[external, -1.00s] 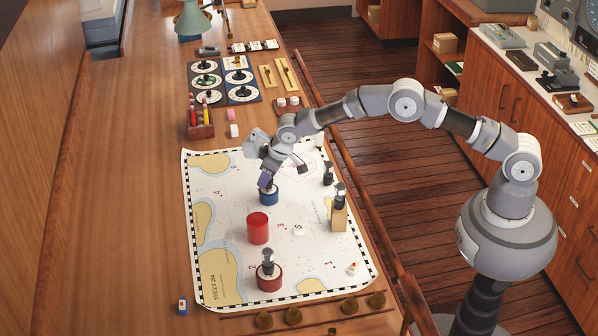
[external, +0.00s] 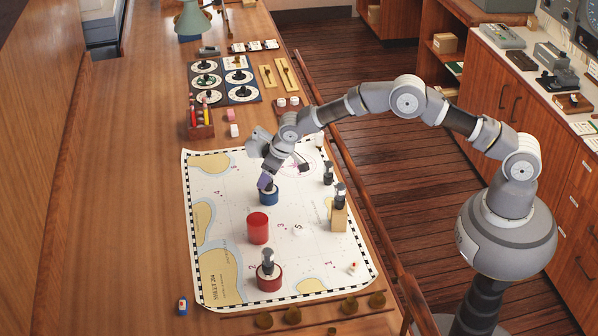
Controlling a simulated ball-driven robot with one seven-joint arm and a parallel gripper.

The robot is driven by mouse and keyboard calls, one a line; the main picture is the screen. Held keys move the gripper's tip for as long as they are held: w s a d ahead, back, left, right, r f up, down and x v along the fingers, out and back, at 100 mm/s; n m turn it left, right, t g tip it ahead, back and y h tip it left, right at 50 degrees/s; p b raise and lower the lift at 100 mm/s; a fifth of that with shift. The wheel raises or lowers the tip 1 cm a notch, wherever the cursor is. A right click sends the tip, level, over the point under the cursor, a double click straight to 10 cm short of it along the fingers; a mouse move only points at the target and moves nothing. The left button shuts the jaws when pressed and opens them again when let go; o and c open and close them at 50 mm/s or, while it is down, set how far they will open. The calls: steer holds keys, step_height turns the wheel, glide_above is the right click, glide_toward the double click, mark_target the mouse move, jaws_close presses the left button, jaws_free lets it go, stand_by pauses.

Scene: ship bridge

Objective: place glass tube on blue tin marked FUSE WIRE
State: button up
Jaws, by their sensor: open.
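The blue tin (external: 268,198) stands on the chart in its upper middle. A tube-like piece with a dark base (external: 268,262) stands on a dark red tin (external: 269,282). Similar pieces stand on a wooden block (external: 339,216) and on the chart (external: 328,173). The tin's marking is not readable.
A plain red cylinder (external: 258,229) stands between the blue tin and the dark red tin. Dials (external: 206,82) and a pencil box (external: 201,130) are behind. A wooden rail (external: 372,205) edges the table.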

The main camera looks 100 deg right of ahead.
steer(key=s+a+r+n+t, duration=0.15)
steer(key=a+r, duration=0.55)
steer(key=r, duration=0.8)
steer(key=s+a+r+n+t, duration=0.1)
steer(key=s+a+r+t, duration=0.2)
steer(key=a+r, duration=0.8)
steer(key=s+a+r+n+t, duration=0.1)
steer(key=s+a+r+t, duration=0.15)
steer(key=r, duration=1.75)
steer(key=s+a+r+n+t, duration=0.1)
steer(key=s+a+r, duration=0.2)
steer(key=s+r, duration=0.2)
steer(key=s+a+r+n+t+y, duration=0.1)
steer(key=s+a+r, duration=0.3)
steer(key=r, duration=0.5)
steer(key=s+a+r+n+t+y, duration=0.1)
steer(key=s+a+r+t, duration=0.1)
steer(key=s+a+r, duration=0.2)
steer(key=s+r+p, duration=0.1)
steer(key=s+r, duration=0.1)
steer(key=s, duration=0.2)
steer(key=shift+s+a+r+t, duration=0.25)
steer(key=shift+r+t, duration=0.15)
